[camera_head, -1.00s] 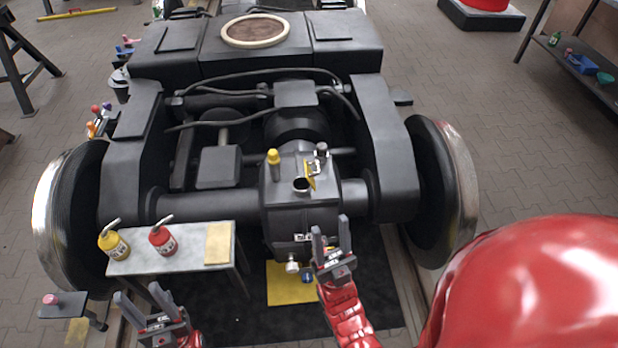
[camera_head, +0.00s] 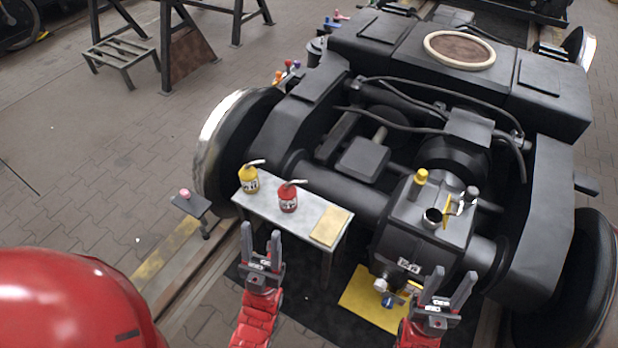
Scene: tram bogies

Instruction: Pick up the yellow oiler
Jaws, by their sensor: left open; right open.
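The yellow oiler (camera_head: 249,180), a small can with a dark label and a pale angled spout, stands upright on the left end of a small grey table (camera_head: 268,212). A red oiler (camera_head: 288,197) of similar shape stands just right of it. My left gripper (camera_head: 262,243) is open and empty, with its fingers pointing up in the picture, in front of the table and apart from both oilers. My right gripper (camera_head: 449,286) is open and empty, in front of the gearbox (camera_head: 420,245). Nothing hides the yellow oiler.
A yellowish pad (camera_head: 330,226) lies on the table's right end. The dark bogie frame (camera_head: 330,170) and a wheel (camera_head: 222,140) stand behind the table. A small stand with a pink item (camera_head: 185,194) is to the left. A yellow mat (camera_head: 372,298) lies on the floor.

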